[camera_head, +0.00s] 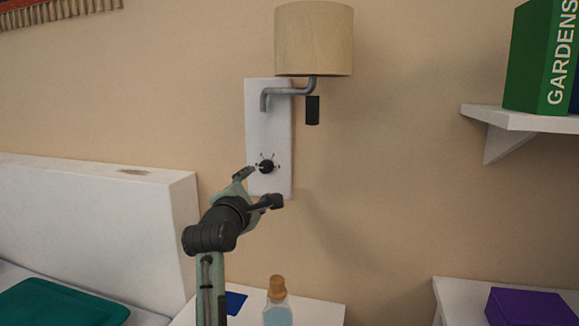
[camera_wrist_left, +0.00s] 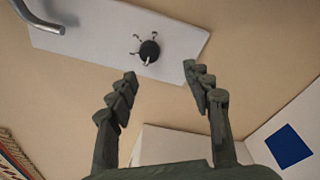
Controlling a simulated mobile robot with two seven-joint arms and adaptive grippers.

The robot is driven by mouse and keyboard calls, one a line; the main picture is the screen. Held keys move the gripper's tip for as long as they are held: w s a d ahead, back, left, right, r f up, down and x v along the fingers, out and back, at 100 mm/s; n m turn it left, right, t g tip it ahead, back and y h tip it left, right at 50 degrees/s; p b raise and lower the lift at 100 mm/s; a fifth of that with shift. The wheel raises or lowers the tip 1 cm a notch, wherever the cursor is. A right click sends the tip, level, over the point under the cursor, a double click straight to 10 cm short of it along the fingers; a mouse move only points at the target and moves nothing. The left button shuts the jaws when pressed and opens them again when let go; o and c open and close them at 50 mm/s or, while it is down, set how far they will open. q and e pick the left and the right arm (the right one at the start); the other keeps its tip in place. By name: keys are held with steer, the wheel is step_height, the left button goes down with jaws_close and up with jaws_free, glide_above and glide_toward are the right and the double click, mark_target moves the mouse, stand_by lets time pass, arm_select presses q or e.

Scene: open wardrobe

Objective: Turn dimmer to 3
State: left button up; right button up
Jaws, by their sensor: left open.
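The dimmer (camera_head: 267,166) is a small black round knob with tick marks around it, low on a white wall plate (camera_head: 269,120). It also shows in the left wrist view (camera_wrist_left: 149,50), with a light pointer on it; I cannot read any numbers. My left gripper (camera_head: 258,187) is open and empty, just below the knob in the head view. In the left wrist view its two fingers (camera_wrist_left: 163,88) stand apart, with the knob beyond their tips and nothing between them. My right gripper is not in view.
A lamp shade (camera_head: 313,38) on a bent metal arm juts from the plate's top. A bottle (camera_head: 277,305) stands on a white table below. A white headboard (camera_head: 100,225) is at left. A shelf (camera_head: 520,119) with a green book (camera_head: 541,60) is at right.

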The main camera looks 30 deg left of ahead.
mark_target(266, 168)
arm_select(q)
steer(key=shift+n, duration=0.4)
steer(key=w, duration=0.2)
steer(key=w+a+r, duration=0.1)
steer(key=w, duration=0.1)
steer(key=w+a, duration=0.1)
steer(key=w, duration=0.1)
steer(key=shift+w+a+r+p, duration=0.15)
steer(key=shift+w+r+p, duration=0.1)
steer(key=shift+r+p, duration=0.1)
steer(key=shift+w+a, duration=0.2)
steer(key=shift+w, duration=0.35)
steer(key=shift+f, duration=0.1)
steer(key=c, duration=1.1)
jaws_close()
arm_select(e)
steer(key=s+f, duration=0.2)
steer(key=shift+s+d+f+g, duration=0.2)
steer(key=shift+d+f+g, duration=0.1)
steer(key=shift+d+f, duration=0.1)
